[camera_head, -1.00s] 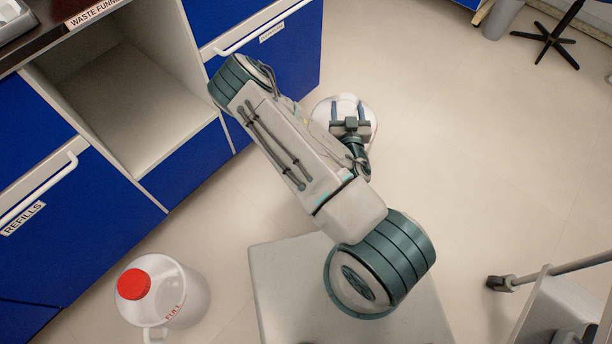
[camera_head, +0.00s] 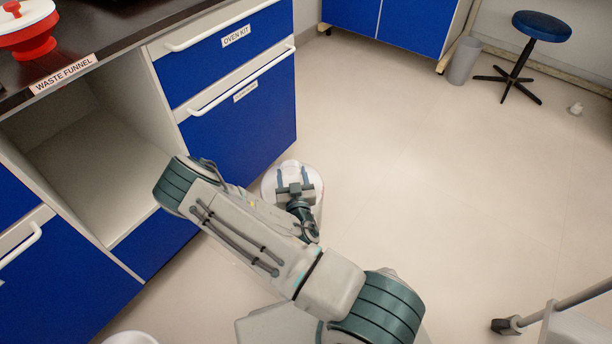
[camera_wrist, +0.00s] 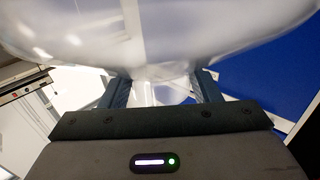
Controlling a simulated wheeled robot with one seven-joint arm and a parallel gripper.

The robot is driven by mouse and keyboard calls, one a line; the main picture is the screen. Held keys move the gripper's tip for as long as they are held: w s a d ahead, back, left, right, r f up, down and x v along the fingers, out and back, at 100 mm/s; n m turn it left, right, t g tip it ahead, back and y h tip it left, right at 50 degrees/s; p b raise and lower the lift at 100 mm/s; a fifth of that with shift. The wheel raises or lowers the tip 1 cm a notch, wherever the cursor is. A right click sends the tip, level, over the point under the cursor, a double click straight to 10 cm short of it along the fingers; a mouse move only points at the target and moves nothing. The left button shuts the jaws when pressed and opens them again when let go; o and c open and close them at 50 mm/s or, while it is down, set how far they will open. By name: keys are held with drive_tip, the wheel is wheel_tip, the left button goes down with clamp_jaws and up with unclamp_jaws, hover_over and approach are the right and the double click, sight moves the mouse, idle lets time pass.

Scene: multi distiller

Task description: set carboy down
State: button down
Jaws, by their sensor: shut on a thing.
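The carboy (camera_head: 270,188) is a whitish, translucent round vessel, seen from above beside the blue cabinet front in the head view. My gripper (camera_head: 292,174) is over it, shut on it, and hides part of it. In the wrist view the clear body of the carboy (camera_wrist: 170,40) fills the top. My gripper's two fingers (camera_wrist: 162,88) are on either side of a pale, handle-like part of it. I cannot tell whether its base touches the floor.
An open cabinet bay (camera_head: 95,180) lies left, under the counter labelled WASTE FUNNEL (camera_head: 62,74), with a red-and-white funnel (camera_head: 28,30) on top. Another white vessel (camera_head: 130,339) barely shows at the bottom edge. A stool (camera_head: 541,27) and bin (camera_head: 464,60) stand far back.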

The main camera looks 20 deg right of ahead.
drive_tip(key=shift+w+a+f+b, duration=0.2)
drive_tip(key=shift+w+a, duration=0.1)
drive_tip(key=shift+a, duration=0.15)
drive_tip(key=shift+w+a+f+b, duration=0.15)
drive_tip(key=shift+w+a, duration=0.1)
drive_tip(key=shift+a, duration=0.15)
drive_tip(key=shift+f+b, duration=0.95)
drive_tip(key=shift+f, duration=1.15)
drive_tip(key=shift+c, duration=2.4)
unclamp_jaws()
drive_tip(key=shift+s+f, duration=0.1)
drive_tip(key=shift+f, duration=0.05)
